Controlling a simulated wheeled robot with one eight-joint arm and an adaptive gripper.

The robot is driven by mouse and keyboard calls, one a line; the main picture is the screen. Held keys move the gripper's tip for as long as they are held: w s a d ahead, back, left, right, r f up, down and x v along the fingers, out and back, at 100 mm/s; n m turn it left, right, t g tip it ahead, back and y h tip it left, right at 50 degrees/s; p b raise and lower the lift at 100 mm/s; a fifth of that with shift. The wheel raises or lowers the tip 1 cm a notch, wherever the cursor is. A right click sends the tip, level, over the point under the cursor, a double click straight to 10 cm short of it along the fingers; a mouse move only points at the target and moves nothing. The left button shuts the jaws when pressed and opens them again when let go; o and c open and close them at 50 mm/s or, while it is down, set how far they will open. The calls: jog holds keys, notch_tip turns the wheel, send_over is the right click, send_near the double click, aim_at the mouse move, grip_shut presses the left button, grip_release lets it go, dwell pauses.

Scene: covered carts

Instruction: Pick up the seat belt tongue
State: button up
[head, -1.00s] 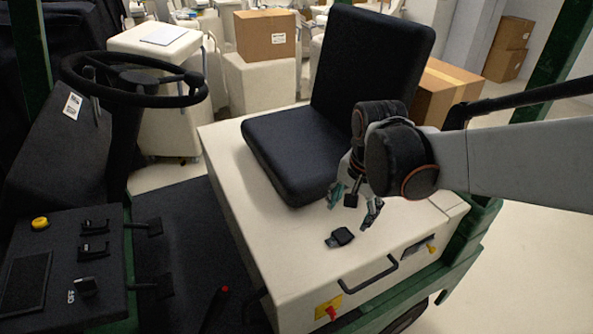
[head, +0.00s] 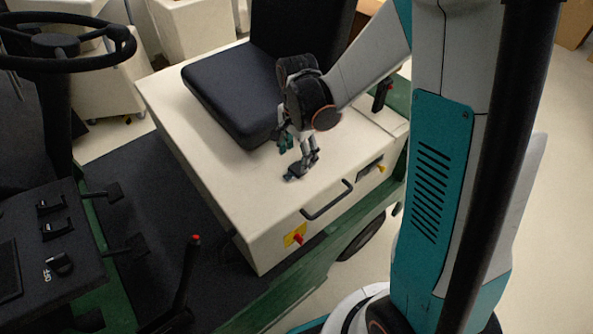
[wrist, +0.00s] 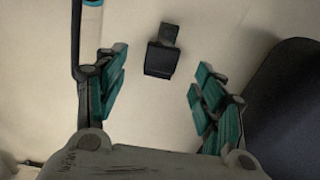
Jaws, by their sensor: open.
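The seat belt tongue (head: 292,174), a small black block with a narrower grey end, lies on the pale top of the seat box (head: 215,150), in front of the black seat. In the wrist view the tongue (wrist: 162,58) lies flat, just beyond the fingertips and roughly midway between them. My gripper (head: 298,150) is open and points down over the box, close to the tongue. Its teal-padded fingers also show in the wrist view (wrist: 160,88), apart from the tongue with nothing between them. In the head view the fingers partly crowd the tongue, so the height gap is unclear.
The black seat (head: 235,100) stands close behind and left of my gripper; it also shows at right in the wrist view (wrist: 285,105). A black handle (head: 328,200) is on the box's front. A steering wheel (head: 60,42) and red-tipped lever (head: 188,270) are at left.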

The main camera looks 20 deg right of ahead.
aim_at(297, 168)
jog(key=shift+w+f+b, duration=0.15)
jog(key=shift+f+b, duration=0.25)
jog(key=shift+f, duration=1.1)
jog(key=shift+w+f+b, duration=0.1)
jog(key=shift+f+b, duration=0.3)
jog(key=shift+f, duration=1.05)
jog(key=shift+c, duration=0.5)
jog(key=c, duration=1.1)
